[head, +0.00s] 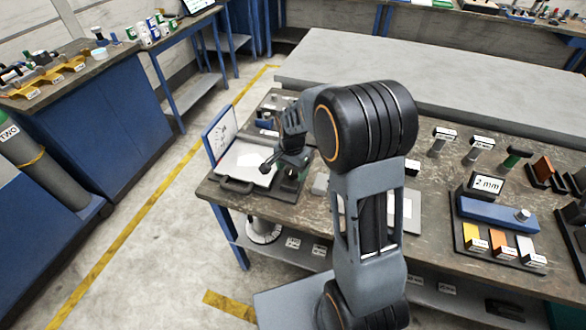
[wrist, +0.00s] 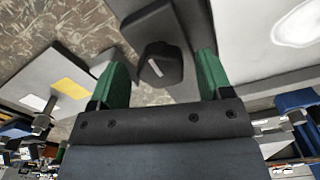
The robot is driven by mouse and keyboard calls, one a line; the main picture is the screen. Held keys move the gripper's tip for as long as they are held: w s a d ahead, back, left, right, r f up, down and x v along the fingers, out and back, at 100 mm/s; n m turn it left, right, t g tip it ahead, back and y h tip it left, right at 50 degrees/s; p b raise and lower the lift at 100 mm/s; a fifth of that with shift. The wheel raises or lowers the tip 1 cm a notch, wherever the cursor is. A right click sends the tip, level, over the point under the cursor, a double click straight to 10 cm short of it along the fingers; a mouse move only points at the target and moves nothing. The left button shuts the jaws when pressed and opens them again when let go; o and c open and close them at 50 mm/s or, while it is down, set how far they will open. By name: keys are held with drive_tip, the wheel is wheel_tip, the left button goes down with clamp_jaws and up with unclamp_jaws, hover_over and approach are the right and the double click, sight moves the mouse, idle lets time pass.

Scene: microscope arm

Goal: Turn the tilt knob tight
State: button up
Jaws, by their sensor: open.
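The knob (wrist: 160,66) is dark, with faceted sides and a pale line mark on its face. In the wrist view it sits on a dark grey arm-like part (wrist: 165,28). My gripper (wrist: 163,75) has green finger pads and is open. One finger stands on each side of the knob, with a visible gap on both sides, wider on the right. I cannot tell how deep the knob lies between the pads. In the head view the end of my arm is over the left end of the workbench (head: 440,215), and the knob cannot be made out.
A white board (head: 243,163) lies at the bench's left end, beside an upright blue-framed panel (head: 220,131). To the right are a "2 mm" sign (head: 487,184), a blue block (head: 497,213) and coloured blocks (head: 498,240). Floor left of the bench is clear.

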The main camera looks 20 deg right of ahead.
sight(292, 170)
drive_tip(key=shift+r, duration=0.15)
wheel_tip(292, 170, up, 14)
drive_tip(key=shift+f, duration=0.2)
idle(0.7)
drive_tip(key=s+n+t, duration=0.3)
drive_tip(key=s+n, duration=0.7)
drive_tip(key=s, duration=0.7)
drive_tip(key=shift+n+t+p, duration=0.3)
drive_tip(key=shift+p, duration=0.1)
drive_tip(key=shift+f, duration=0.1)
